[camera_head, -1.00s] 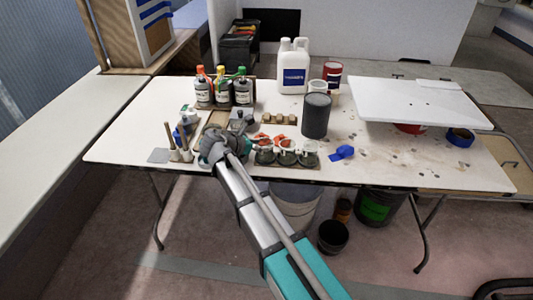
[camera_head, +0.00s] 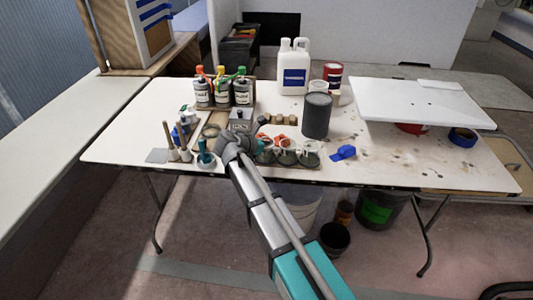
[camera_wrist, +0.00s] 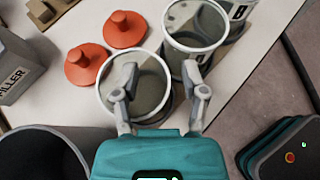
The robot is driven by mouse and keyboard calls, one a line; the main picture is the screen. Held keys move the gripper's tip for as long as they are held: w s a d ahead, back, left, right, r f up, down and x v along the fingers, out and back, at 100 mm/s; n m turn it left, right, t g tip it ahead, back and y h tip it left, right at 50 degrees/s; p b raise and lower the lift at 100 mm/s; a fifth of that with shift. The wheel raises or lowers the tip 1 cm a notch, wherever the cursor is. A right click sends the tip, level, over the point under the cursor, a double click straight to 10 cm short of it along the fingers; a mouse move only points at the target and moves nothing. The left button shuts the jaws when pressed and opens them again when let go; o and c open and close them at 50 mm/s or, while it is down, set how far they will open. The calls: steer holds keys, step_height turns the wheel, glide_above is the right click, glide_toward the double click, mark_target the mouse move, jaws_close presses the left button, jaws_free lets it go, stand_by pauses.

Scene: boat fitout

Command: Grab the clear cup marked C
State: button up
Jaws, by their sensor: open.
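Several clear cups with pale rims stand in a row at the table's front edge, right of my gripper (camera_head: 245,143) in the head view; one is the right-hand cup (camera_head: 309,157). In the wrist view, my gripper (camera_wrist: 160,68) is open, its fingers spread above a clear cup (camera_wrist: 152,95). This cup shows partly between and below the fingers; contact cannot be told. Another clear cup (camera_wrist: 194,28) stands beyond, near the right fingertip. A dark label marking (camera_wrist: 240,10) shows at the top right, but I cannot read a C on any cup.
Orange knobbed pieces (camera_wrist: 125,30) lie beside the cups. A grey can (camera_head: 317,115) stands behind them. A box marked FILLER (camera_wrist: 15,72) is at the wrist view's left. A teal-topped item (camera_head: 205,154) and brushes (camera_head: 180,150) stand left of my gripper. Blue tape (camera_head: 343,152) lies right.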

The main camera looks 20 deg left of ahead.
stand_by(0.3)
jaws_close()
steer(key=shift+r, duration=0.1)
stand_by(0.4)
step_height(320, 180, up, 2)
steer(key=p, duration=0.2)
steer(key=shift+r+p, duration=0.2)
steer(key=shift+p, duration=0.15)
steer(key=s+d+r+p, duration=0.4)
steer(key=s+r+p, duration=0.6)
steer(key=s, duration=0.3)
steer(key=shift+s+r, duration=0.2)
